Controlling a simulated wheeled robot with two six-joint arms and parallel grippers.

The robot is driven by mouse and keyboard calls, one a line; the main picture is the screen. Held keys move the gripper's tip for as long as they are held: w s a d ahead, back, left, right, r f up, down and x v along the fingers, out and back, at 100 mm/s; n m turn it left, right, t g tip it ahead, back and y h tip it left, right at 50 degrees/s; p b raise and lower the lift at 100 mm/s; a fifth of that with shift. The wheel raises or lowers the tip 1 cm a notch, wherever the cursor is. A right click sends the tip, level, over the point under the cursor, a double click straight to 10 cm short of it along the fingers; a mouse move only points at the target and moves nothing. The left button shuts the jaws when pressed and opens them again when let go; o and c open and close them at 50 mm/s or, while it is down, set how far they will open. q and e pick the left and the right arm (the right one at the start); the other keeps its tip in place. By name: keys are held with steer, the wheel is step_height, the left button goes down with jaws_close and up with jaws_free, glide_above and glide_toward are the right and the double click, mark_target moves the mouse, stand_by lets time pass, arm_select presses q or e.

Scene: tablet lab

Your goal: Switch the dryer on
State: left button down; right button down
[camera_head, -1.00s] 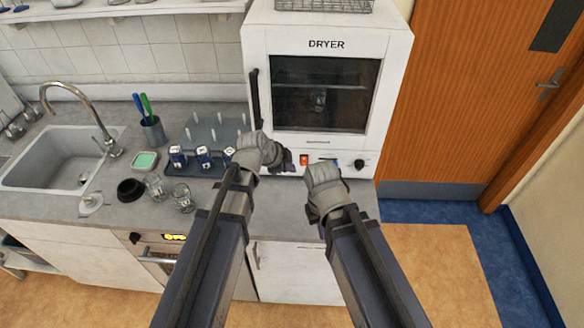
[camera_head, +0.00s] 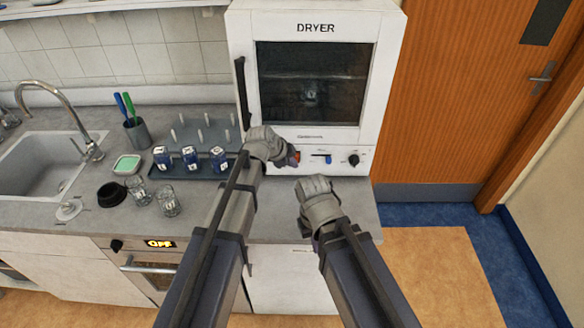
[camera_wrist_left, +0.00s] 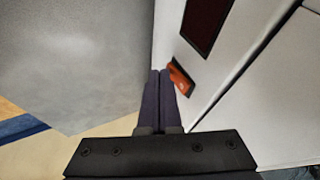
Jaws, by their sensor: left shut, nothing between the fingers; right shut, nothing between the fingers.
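The white dryer (camera_head: 383,70) stands on the counter with its door closed; its dark window shows a small object inside. Its lower panel carries a red switch (camera_head: 296,156), a blue slider (camera_head: 322,156) and a black knob (camera_head: 353,159). My left gripper (camera_head: 292,160) is shut and empty in front of the panel, partly covering the red switch in the head view. In the left wrist view the shut fingers (camera_wrist_left: 161,75) are right beside the orange-red switch (camera_wrist_left: 181,79); I cannot tell whether they touch. My right gripper (camera_head: 305,225) is shut and empty, lower, over the counter's front edge.
A dark rack (camera_head: 205,166) with several blue-labelled bottles stands left of the dryer. Glasses (camera_head: 168,201), a black cup (camera_head: 111,195), a green-lidded box (camera_head: 127,165) and a sink (camera_head: 45,165) lie further left. An oven (camera_head: 155,270) is below the counter.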

steer(key=shift+f, duration=0.1)
stand_by(0.4)
steer(key=shift+r+p, duration=0.7)
steer(key=shift+r, duration=0.15)
